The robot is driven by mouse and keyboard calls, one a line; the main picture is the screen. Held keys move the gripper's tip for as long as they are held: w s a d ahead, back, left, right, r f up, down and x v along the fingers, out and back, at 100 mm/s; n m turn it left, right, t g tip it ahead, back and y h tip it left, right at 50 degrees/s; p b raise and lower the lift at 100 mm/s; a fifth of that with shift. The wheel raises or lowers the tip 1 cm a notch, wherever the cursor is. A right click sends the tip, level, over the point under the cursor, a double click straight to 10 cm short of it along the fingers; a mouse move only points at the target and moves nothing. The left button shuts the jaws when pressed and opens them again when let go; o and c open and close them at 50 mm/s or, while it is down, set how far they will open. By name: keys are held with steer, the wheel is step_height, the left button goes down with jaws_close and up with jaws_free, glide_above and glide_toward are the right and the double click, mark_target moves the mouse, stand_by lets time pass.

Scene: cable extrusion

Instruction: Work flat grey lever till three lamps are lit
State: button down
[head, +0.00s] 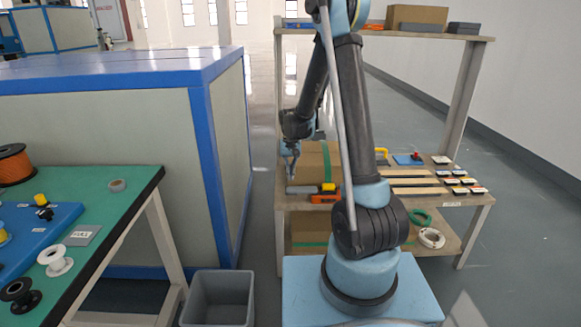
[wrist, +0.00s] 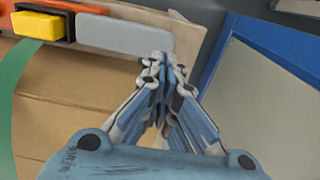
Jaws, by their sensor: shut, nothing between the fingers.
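A flat light-grey piece, which looks like the lever (wrist: 130,32), sticks out from the end of an orange bar (wrist: 62,8) in the wrist view. A yellow block (wrist: 39,25) on a black base sits beside it. In the head view the grey piece (head: 301,189) lies at the left front edge of the shelf, with the yellow part (head: 328,187) to its right. My gripper (wrist: 163,68) is shut and empty, its tips close to the grey piece's end; I cannot tell whether they touch. It also shows in the head view (head: 290,177). I cannot make out three lamps.
A cardboard box (head: 312,160) with green tape stands behind the grey piece. Wooden strips (head: 415,181) and several small blocks lie to the right. A blue-framed cabinet (head: 222,130) stands left of the shelf. A green table (head: 130,190) and grey bin (head: 220,300) are nearer.

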mark_target(290, 187)
steer(key=shift+f, duration=2.2)
